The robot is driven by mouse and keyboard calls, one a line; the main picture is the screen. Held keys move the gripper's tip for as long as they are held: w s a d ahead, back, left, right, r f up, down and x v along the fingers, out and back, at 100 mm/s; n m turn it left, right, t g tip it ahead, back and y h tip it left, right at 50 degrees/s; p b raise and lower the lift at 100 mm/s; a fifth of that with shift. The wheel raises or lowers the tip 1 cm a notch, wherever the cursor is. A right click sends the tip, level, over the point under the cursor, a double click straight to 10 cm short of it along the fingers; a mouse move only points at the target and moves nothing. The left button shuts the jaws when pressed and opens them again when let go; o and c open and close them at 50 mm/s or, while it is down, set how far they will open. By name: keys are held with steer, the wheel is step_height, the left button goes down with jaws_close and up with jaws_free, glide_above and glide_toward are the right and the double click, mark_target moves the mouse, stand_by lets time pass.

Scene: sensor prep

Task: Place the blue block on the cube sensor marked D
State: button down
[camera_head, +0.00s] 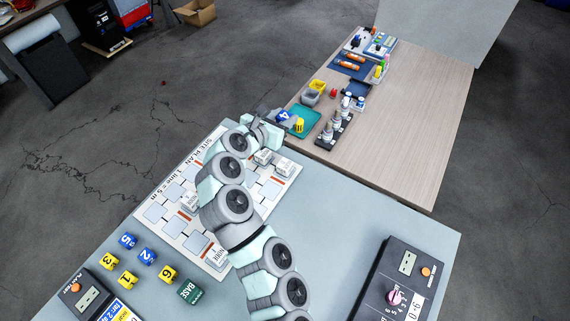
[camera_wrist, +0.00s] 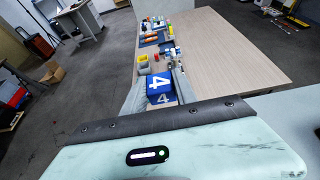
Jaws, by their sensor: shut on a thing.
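A blue block marked 4 (camera_head: 283,116) is in my gripper (camera_head: 275,119), beyond the far edge of the site plan and near the green tray. In the wrist view the block (camera_wrist: 161,88) sits between the two fingers of my gripper (camera_wrist: 161,82), which are shut on it. White cube sensors stand on the site plan (camera_head: 151,213): two at its right side (camera_head: 263,156) (camera_head: 283,167), one left of my arm (camera_head: 189,202) and one at the near end (camera_head: 217,255). Their letters are too small to read, so I cannot tell which is D. My arm hides part of the plan.
Several numbered blue and yellow cubes (camera_head: 128,279) and a green BASE cube (camera_head: 189,293) are at the near left. A dark console (camera_head: 407,264) stands at right. The wooden table beyond holds a green tray (camera_head: 309,115) with a yellow block (camera_head: 299,125) and dark-racked bottles (camera_head: 328,132).

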mark_target(285, 164)
step_height(285, 164, down, 20)
steer(key=b, duration=0.4)
steer(key=shift+d+r, duration=0.1)
steer(key=shift+r, duration=0.1)
steer(key=c, duration=1)
jaws_free()
steer(key=shift+o, duration=0.2)
